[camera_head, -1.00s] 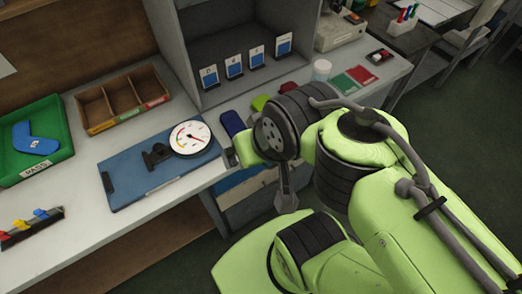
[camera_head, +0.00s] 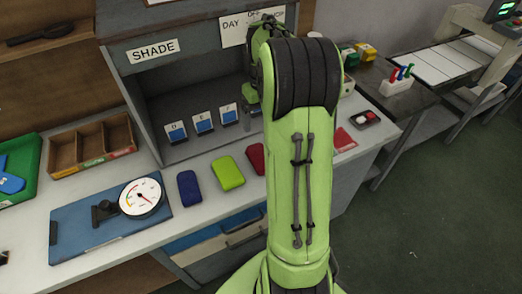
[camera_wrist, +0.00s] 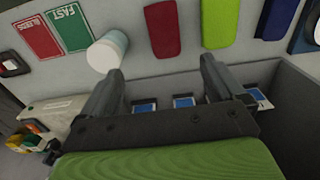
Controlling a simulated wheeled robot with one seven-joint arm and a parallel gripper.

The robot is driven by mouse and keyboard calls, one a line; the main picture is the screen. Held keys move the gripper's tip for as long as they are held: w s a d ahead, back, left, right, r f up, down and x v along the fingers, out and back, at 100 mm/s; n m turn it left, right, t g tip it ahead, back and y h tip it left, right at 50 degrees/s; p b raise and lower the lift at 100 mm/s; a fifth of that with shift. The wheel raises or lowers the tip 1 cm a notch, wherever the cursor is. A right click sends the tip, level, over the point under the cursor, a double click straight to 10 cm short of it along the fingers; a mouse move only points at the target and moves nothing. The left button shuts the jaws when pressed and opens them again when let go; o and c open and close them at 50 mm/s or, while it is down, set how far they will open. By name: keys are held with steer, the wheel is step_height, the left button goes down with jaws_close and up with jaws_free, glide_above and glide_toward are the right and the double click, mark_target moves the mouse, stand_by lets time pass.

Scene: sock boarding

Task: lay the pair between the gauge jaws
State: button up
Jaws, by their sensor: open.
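Three folded, sock-like bundles lie in a row on the counter: dark blue (camera_head: 189,188), lime green (camera_head: 227,173) and red (camera_head: 256,158). Which is the pair cannot be told. All three show in the wrist view, with the red one (camera_wrist: 162,28) nearest to straight ahead of the jaws. The dial gauge (camera_head: 140,197) sits on a blue board (camera_head: 75,235), left of the bundles. Its small black jaws (camera_head: 103,213) look empty. My gripper (camera_wrist: 163,68) is open and empty, in front of the shade box. In the head view my arm mostly hides it.
The grey shade box (camera_head: 150,85) with small blue-and-white cards stands behind the bundles. A white cup (camera_wrist: 108,48) and red and green cards (camera_wrist: 70,27) lie beside the red bundle. A wooden divided tray (camera_head: 90,145) and a green tray (camera_head: 35,160) stand left.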

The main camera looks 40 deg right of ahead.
steer(key=b, duration=0.4)
glide_above(260, 156)
steer(key=f, duration=1.1)
steer(key=shift+s+d, duration=0.1)
steer(key=shift+s, duration=0.1)
step_height(260, 156, down, 5)
steer(key=shift+w+r+b, duration=0.15)
steer(key=shift+r+b, duration=0.05)
steer(key=shift+b, duration=0.65)
steer(key=shift+r, duration=0.1)
steer(key=shift+c, duration=0.5)
steer(key=c, duration=1.1)
step_height(260, 156, up, 10)
steer(key=p, duration=0.3)
steer(key=shift+p, duration=0.35)
steer(key=shift+c, duration=0.3)
